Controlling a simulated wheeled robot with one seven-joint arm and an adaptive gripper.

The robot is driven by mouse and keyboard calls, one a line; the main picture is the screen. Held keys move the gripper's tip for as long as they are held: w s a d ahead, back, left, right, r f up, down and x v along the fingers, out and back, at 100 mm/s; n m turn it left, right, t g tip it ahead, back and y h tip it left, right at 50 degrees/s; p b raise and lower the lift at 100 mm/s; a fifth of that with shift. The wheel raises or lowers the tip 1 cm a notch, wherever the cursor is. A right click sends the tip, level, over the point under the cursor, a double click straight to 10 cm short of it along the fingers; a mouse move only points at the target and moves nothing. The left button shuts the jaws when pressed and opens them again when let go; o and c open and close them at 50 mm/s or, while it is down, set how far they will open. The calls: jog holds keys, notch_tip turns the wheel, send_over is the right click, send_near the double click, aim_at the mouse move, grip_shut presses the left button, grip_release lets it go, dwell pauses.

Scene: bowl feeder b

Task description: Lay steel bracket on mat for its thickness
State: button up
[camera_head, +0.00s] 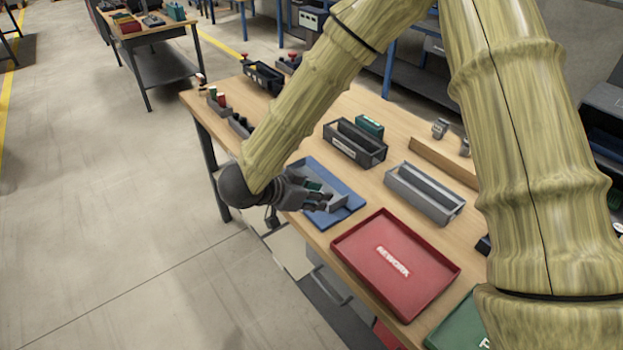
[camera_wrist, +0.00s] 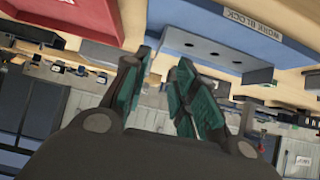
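The blue mat (camera_head: 345,182) lies at the table's front edge, left of the red tray; in the wrist view its blue edge (camera_wrist: 205,14) bears a "WORK BLOCK" label. A grey piece (camera_head: 339,201) shows on the mat beside my fingertips. In the wrist view a blue-grey face with several holes (camera_wrist: 203,48) shows there; I cannot tell whether it is the steel bracket. My gripper (camera_head: 318,194) is low over the mat. In the wrist view its green-padded fingers (camera_wrist: 164,62) stand apart with nothing seen between them. My gripper hides part of the mat.
A red "REWORK" tray (camera_head: 436,284) stands right of the mat. A light grey bin (camera_head: 425,193) and a dark bin (camera_head: 355,144) stand behind it. Two small grey items (camera_head: 440,128) sit by a wooden ledge (camera_head: 443,162). A green tray (camera_head: 460,325) lies at the front right.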

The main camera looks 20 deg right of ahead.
aim_at(335, 208)
jog(key=s+d, duration=0.1)
jog(key=d, duration=0.1)
jog(key=shift+s+d+f+p, duration=0.3)
jog(key=shift+s+d+f, duration=0.05)
jog(key=shift+d, duration=0.05)
jog(key=w+f, duration=0.1)
jog(key=w+d+f+p, duration=0.1)
jog(key=w, duration=0.1)
jog(key=shift+d+f, duration=0.1)
jog(key=shift+f, duration=0.15)
jog(key=shift+d+f+p, duration=0.25)
jog(key=shift+d+f, duration=0.05)
jog(key=shift+d, duration=0.25)
jog(key=shift+d+f+p, duration=0.25)
jog(key=shift+d+f, duration=0.05)
jog(key=shift+d, duration=0.2)
jog(key=shift+w+d+f, duration=0.2)
jog(key=shift+w+f, duration=0.25)
jog(key=shift+s+r, duration=0.1)
jog(key=shift+s, duration=0.05)
grip_shut()
